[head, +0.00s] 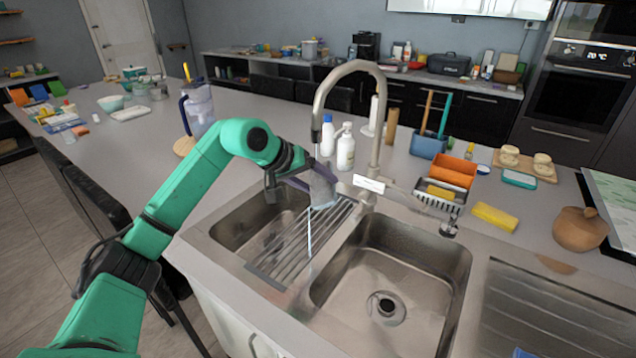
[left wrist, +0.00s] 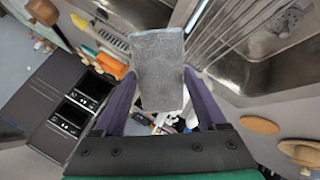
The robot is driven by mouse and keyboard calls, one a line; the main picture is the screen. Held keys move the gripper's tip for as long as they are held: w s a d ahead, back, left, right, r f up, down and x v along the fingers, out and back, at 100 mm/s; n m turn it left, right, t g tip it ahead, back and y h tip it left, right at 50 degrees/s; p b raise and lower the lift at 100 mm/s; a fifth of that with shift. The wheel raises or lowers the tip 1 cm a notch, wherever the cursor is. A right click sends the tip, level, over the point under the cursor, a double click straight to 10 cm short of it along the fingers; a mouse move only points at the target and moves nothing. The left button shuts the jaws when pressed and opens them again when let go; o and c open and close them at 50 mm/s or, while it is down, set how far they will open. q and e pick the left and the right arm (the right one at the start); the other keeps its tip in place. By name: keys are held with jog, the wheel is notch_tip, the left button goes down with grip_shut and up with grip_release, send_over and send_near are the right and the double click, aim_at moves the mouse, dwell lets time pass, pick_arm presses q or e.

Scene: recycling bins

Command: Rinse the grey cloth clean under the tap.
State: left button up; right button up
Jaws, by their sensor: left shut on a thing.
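The grey cloth (head: 323,188) hangs in my left gripper (head: 298,181), below the spout of the curved tap (head: 376,120) and above the ribbed drainer (head: 305,245). A thin pale stream of water (head: 310,232) shows below the cloth, over the drainer. In the left wrist view the cloth (left wrist: 160,70) looks like a flat, mottled grey piece between the two purple fingers of the left gripper (left wrist: 160,85), which is shut on it. Whether dirt is on the cloth I cannot tell. My right gripper is not in view.
The large sink basin (head: 390,285) is empty, right of the drainer; a smaller basin (head: 245,225) lies to its left. White bottles (head: 345,148) stand behind the cloth. An orange caddy (head: 452,172) and yellow sponge (head: 494,217) are right of the tap.

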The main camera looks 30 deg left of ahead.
pick_arm(q)
jog(key=shift+d, duration=0.2)
jog(key=shift+a, duration=0.1)
jog(key=shift+s+a+b, duration=0.1)
jog(key=shift+a+b, duration=0.25)
jog(key=shift+a, duration=0.25)
jog(key=shift+d, duration=0.1)
jog(key=shift+d, duration=0.6)
